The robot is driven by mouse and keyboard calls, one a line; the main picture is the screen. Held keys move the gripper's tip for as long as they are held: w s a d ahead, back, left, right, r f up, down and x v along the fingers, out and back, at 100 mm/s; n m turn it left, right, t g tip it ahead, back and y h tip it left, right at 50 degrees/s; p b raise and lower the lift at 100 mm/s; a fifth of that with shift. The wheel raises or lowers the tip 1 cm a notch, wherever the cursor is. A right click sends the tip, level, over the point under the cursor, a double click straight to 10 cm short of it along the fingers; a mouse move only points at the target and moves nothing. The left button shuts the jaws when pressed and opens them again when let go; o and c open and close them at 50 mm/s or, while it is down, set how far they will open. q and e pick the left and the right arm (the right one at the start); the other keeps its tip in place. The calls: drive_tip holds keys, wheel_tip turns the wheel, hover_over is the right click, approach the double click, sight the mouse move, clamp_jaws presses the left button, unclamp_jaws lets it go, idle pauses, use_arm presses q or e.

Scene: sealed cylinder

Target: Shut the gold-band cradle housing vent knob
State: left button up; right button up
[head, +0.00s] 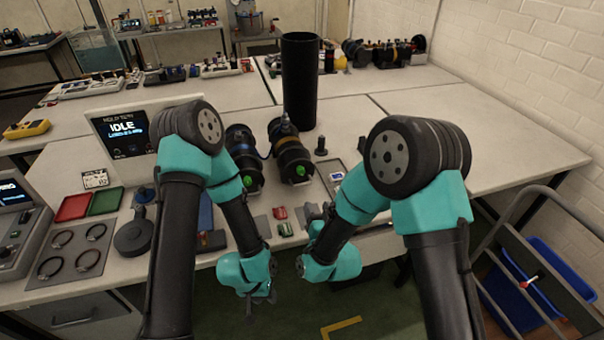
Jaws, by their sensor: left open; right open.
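The gold-band housing (291,152) is a black cylinder with a gold band, lying in a cradle on the table. Its near end carries a green vent knob (300,171); the knob's exact turn is too small to tell. A similar blue-band housing (242,158) lies just left of it, also with a green knob (247,181). My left gripper (262,299) is open and empty, low in front of the table edge. My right gripper (301,266) is open and empty, to its right, also in front of the edge. Both are nearer to me than the housings and touch neither.
A tall black tube (300,82) stands behind the housings. A screen reading IDLE (124,134) stands left. Red (73,207) and green (106,201) trays and a ring mat (75,251) lie further left. Small parts lie near the front edge.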

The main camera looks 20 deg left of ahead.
sight(302, 172)
drive_tip(key=x, duration=1.6)
drive_tip(key=shift+w, duration=0.2)
drive_tip(key=shift+c, duration=0.5)
drive_tip(key=c, duration=0.8)
